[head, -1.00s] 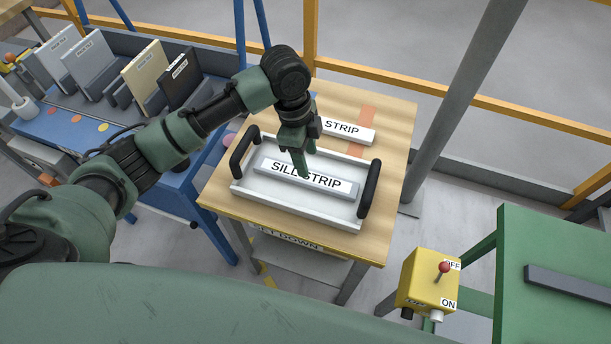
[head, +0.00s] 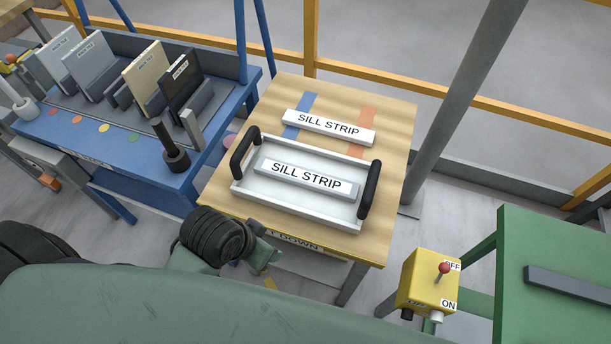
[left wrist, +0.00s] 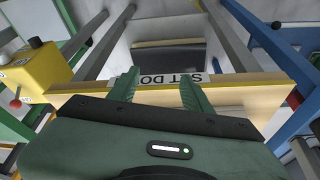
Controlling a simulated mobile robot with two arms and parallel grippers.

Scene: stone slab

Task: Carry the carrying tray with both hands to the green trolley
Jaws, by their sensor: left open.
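The white carrying tray (head: 290,205) with two black upright handles stands on the wooden-topped table (head: 390,150). A grey bar labelled SILL STRIP (head: 306,178) lies inside the tray. My left arm is folded low in front of the table in the head view, and its gripper is mostly hidden there. In the left wrist view my left gripper (left wrist: 158,88) is open and empty, its two fingers apart in front of the table's SET DOWN edge label (left wrist: 170,80). My right gripper is in neither view. The green surface (head: 560,240) at the right may be the trolley; only part of it shows.
A second white SILL STRIP bar (head: 328,127) lies behind the tray across blue and orange stripes. A yellow switch box (head: 428,280) with a red-knobbed lever stands between table and green surface. A blue bench (head: 120,150) with upright slabs is left. A grey post (head: 455,100) rises behind.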

